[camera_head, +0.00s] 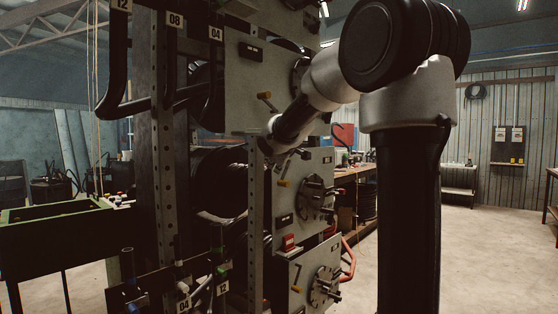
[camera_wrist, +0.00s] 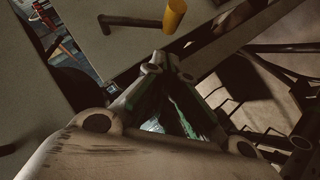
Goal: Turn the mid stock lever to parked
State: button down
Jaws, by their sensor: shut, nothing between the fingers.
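In the head view, a grey panel in the middle of the stack carries a short lever with a yellow grip (camera_head: 283,183), near the panel's left edge. I take this as the mid stock lever. My gripper (camera_wrist: 165,62) shows in the wrist view with its fingers together and nothing between them. A yellow-tipped lever (camera_wrist: 174,14) with a dark rod lies just beyond the fingertips, apart from them. I cannot tell which panel that lever belongs to. In the head view my wrist reaches between the upper and middle panels, and the fingertips are hard to make out.
The upper panel (camera_head: 250,75) and lower panel (camera_head: 290,270) have yellow-gripped levers too. A perforated grey post (camera_head: 256,215) stands close in front of the panels. Black hose coils (camera_head: 220,180) sit behind it. Open floor (camera_head: 480,255) lies to the right.

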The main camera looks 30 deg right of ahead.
jog(key=shift+w+d+f, duration=0.3)
jog(key=shift+d+f, duration=0.15)
jog(key=shift+f, duration=0.15)
jog(key=shift+w+d+f, duration=0.25)
jog(key=shift+d+f, duration=0.2)
jog(key=shift+f, duration=0.15)
jog(key=shift+w+d+f, duration=0.3)
jog(key=shift+d+f, duration=0.15)
jog(key=shift+f, duration=0.15)
